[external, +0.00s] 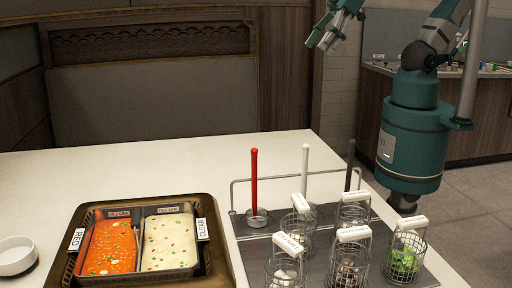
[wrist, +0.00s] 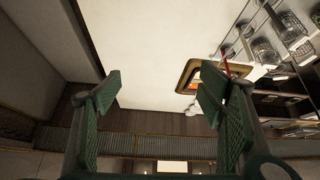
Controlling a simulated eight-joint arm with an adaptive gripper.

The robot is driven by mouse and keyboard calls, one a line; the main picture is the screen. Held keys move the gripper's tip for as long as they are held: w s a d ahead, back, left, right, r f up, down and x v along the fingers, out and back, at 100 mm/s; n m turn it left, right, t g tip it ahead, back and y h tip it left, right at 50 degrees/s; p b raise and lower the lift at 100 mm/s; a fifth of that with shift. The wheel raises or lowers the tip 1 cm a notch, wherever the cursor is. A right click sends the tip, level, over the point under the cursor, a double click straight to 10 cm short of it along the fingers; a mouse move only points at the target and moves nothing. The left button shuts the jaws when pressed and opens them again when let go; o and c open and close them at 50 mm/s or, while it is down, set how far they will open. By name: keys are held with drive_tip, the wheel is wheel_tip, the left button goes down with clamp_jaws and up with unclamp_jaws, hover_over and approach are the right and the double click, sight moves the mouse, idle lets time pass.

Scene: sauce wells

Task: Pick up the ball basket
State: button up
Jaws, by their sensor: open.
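Several wire baskets with white handles stand on a grey tray at the front right of the table in the external view. The front-left basket (external: 284,272) holds pale round pieces that look like balls; its handle label is too small to read. The back-left basket (external: 300,226) also holds pale contents, which I cannot make out. My gripper (external: 324,40) is open and empty, high up at the top of the external view, well away from the baskets. In the wrist view my gripper (wrist: 160,95) shows both fingers wide apart with nothing between them.
A basket of green pieces (external: 404,258) and a basket of brown pieces (external: 350,268) stand beside it. Red, white and black upright handles and a metal rail (external: 236,190) rise behind. A two-well soup tray (external: 209,255) and a white bowl (external: 16,256) lie left. The table's back is clear.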

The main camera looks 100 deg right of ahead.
drive_tip(key=w+a+f+n+g, duration=0.2)
drive_tip(key=w+a+n, duration=0.3)
drive_tip(key=w+a, duration=0.5)
drive_tip(key=n+g+b, duration=0.2)
drive_tip(key=n+g, duration=0.1)
drive_tip(key=n, duration=0.5)
hover_over(355, 194)
drive_tip(key=w+d, duration=0.4)
drive_tip(key=d, duration=0.8)
wheel_tip(355, 194, down, 14)
drive_tip(key=s+a+f+n, duration=0.1)
drive_tip(key=a+f, duration=0.2)
drive_tip(key=s+a+f+n+g, duration=0.1)
drive_tip(key=a+f, duration=0.2)
drive_tip(key=a, duration=0.1)
drive_tip(key=s+a+f+n, duration=0.1)
drive_tip(key=a+f, duration=0.2)
drive_tip(key=a, duration=0.1)
drive_tip(key=shift+s+a+f+n+g, duration=0.15)
drive_tip(key=shift+s+f+n+g, duration=0.15)
drive_tip(key=shift+f, duration=0.05)
drive_tip(key=shift+s+a+f, duration=0.2)
drive_tip(key=shift+a+f, duration=0.2)
drive_tip(key=shift+f, duration=0.1)
drive_tip(key=shift+f, duration=1.2)
